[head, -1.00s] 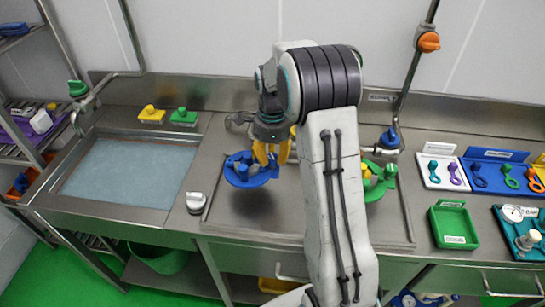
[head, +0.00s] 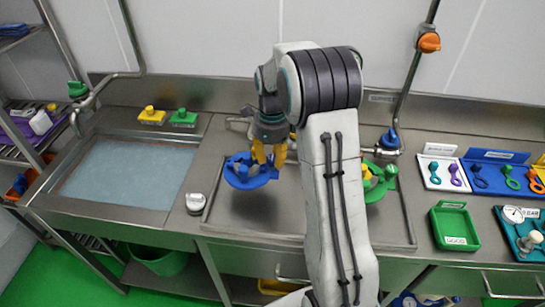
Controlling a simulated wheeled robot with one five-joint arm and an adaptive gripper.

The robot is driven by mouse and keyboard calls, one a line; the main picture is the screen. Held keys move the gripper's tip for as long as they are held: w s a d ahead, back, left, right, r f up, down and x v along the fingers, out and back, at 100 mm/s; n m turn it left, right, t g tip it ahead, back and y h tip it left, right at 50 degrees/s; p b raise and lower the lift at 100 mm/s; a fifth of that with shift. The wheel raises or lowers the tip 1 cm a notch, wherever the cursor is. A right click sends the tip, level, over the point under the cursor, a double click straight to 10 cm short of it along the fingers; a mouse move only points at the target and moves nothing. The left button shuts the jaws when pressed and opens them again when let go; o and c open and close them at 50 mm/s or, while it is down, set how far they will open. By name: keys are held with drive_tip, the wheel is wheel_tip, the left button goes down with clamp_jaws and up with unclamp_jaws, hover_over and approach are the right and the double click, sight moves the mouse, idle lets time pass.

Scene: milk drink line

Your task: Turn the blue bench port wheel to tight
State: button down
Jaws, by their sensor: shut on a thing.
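The blue bench port wheel (head: 238,181) is a round blue fitting with raised parts and a grey piece, low on the steel bench left of my arm. My gripper (head: 269,162) has yellow fingers and points down at the right side of this fitting. It is shut on a part of the blue wheel; the exact contact is small and partly covered by the fingers. No tight mark can be read in this view.
A green port fitting (head: 376,190) is partly hidden behind my arm. A blue tap handle (head: 390,139) sits on a pipe at the back. A water basin (head: 125,175) lies left, with a white-topped knob (head: 195,202) between. A green tray (head: 455,228) stands right.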

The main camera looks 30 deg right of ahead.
sight(272, 157)
drive_tip(key=shift+f, duration=0.1)
drive_tip(key=c, duration=0.9)
unclamp_jaws()
wheel_tip(272, 157, up, 12)
drive_tip(key=shift+r, duration=0.1)
idle(0.5)
